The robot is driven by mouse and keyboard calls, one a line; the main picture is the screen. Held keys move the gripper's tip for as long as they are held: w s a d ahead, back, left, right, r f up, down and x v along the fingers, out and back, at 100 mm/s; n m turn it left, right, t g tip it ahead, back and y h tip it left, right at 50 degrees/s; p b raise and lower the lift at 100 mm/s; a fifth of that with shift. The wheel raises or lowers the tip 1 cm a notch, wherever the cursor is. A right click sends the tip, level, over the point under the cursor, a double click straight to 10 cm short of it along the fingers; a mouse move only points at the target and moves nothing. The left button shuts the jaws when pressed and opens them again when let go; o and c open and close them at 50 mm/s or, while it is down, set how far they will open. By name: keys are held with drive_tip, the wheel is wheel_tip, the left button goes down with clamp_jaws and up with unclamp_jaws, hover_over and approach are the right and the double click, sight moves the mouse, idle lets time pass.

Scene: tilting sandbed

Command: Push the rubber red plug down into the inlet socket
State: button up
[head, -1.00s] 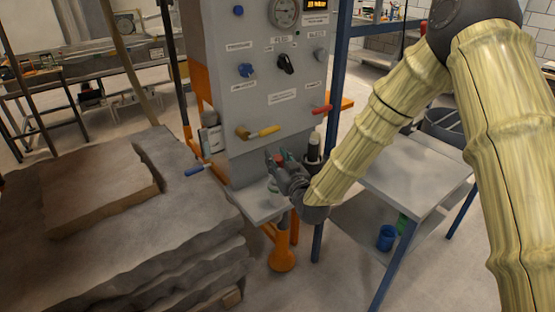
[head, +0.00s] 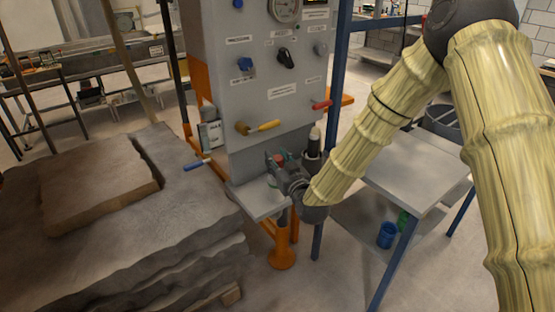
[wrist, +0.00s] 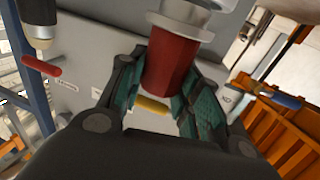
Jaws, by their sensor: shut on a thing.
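My gripper (head: 279,161) is low in front of the grey panel, over a small grey shelf (head: 258,203). In the wrist view, its teal-padded fingers (wrist: 157,90) are shut on the red rubber plug (wrist: 170,64), one on each side. In the head view, only a bit of the plug (head: 281,158) shows between the fingers. A pale ringed fitting, seemingly the inlet socket (wrist: 182,18), is in line with the plug's far end in the wrist view. I cannot tell how deep the plug sits. The fingers hide much of the socket in the head view.
The panel (head: 290,105) carries yellow (head: 269,125) and red (head: 321,104) handles close above my gripper. A dark cylinder with a pale tip (head: 314,140) stands just right of it. A blue handle (head: 194,165) and the sandbed (head: 185,205) are left; a grey table (head: 400,175) is right.

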drive_tip(key=shift+f+b, duration=0.4)
drive_tip(key=shift+f, duration=0.25)
drive_tip(key=o, duration=1.2)
drive_tip(key=shift+o, duration=0.2)
drive_tip(key=shift+s, duration=0.1)
drive_tip(key=v, duration=1.1)
drive_tip(key=shift+s+d, duration=0.25)
drive_tip(key=shift+s, duration=0.1)
